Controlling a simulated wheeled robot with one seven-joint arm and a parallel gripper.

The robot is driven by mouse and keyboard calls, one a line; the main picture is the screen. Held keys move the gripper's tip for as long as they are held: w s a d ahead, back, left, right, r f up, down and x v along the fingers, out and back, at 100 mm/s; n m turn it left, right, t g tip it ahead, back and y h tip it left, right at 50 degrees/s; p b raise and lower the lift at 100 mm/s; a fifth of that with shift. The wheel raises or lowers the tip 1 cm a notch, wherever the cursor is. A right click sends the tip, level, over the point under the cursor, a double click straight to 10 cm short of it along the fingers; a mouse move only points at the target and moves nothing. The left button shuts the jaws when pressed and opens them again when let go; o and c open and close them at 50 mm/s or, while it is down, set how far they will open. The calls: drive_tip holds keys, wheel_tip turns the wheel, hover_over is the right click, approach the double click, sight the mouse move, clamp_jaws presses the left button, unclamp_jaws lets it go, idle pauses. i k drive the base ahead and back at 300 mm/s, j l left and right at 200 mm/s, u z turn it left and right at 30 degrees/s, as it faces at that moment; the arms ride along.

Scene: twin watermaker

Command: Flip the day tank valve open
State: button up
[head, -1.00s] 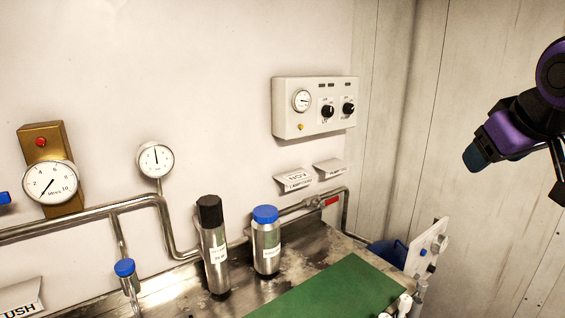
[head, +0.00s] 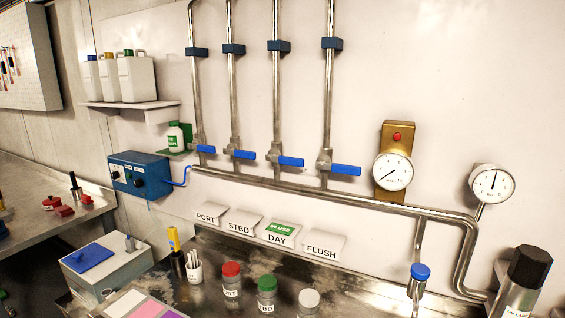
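Several valves with blue lever handles sit in a row on vertical pipes on the wall. Below them are signs reading PORT (head: 207,219), STBD (head: 241,227), DAY (head: 276,239) and FLUSH (head: 322,249). Going by sign order, the day tank valve (head: 291,161) is the third from the left. Its blue handle points right, crosswise to its vertical pipe. The other handles, such as the FLUSH one (head: 346,170), also point right. The DAY sign carries a green IN USE tag (head: 281,228). My gripper is out of view.
A horizontal pipe (head: 390,207) runs below the valves. Red-capped (head: 231,280), green-capped (head: 267,292) and white-capped (head: 308,302) bottles stand on the bench below. A pressure gauge (head: 392,172) is right of the valves. A blue control box (head: 138,175) is at left.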

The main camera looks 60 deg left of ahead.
sight(284, 160)
drive_tip(key=u, duration=2.05)
